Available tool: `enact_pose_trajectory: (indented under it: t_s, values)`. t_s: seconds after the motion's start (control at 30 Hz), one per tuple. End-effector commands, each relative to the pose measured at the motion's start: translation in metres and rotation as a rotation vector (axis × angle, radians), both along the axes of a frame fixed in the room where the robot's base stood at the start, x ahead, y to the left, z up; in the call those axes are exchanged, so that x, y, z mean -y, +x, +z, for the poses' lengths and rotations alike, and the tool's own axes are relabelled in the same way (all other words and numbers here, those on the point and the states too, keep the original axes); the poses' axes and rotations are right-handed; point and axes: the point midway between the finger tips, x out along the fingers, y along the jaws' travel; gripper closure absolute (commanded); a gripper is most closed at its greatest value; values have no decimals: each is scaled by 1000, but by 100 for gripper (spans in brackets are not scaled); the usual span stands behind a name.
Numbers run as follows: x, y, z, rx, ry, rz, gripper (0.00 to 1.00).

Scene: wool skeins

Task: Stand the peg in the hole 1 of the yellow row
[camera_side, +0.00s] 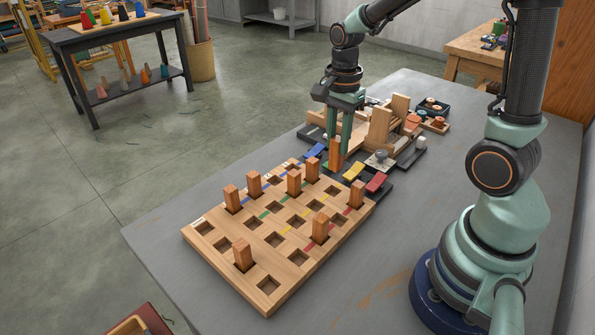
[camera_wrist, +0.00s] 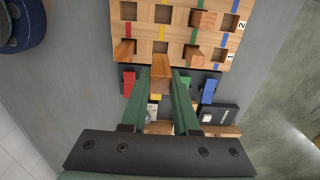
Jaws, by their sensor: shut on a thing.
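My gripper (camera_side: 340,138) is shut on a wooden peg (camera_side: 336,155), which hangs roughly upright just beyond the board's far edge. In the wrist view the fingers (camera_wrist: 162,95) flank the peg (camera_wrist: 161,70). The wooden board (camera_side: 277,297) has square holes in blue, green, yellow and red rows. Hole 1 of the yellow row (camera_side: 332,190) looks empty; in the wrist view this hole (camera_wrist: 160,47) lies just past the held peg. Pegs stand in hole 1 of the red row (camera_side: 356,194) and hole 1 of the green row (camera_side: 312,169). The held peg's lower end is not clear.
Several other pegs stand in the board, one at the near-left part (camera_side: 242,254). Coloured blocks, including a yellow one (camera_side: 353,171) and a red one (camera_side: 376,182), lie close beyond the board. Wooden racks (camera_side: 380,128) stand behind. The table right of the board is clear.

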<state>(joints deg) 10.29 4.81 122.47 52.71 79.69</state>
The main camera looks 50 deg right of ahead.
Motion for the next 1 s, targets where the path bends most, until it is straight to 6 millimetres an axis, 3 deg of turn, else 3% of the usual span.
enact_pose_trajectory:
  t_s: [0.5, 1.0]
  values:
    - [-1, -1, -57, -5, 1, 0, 100]
    - [0, 0, -57, 0, 0, 0, 100]
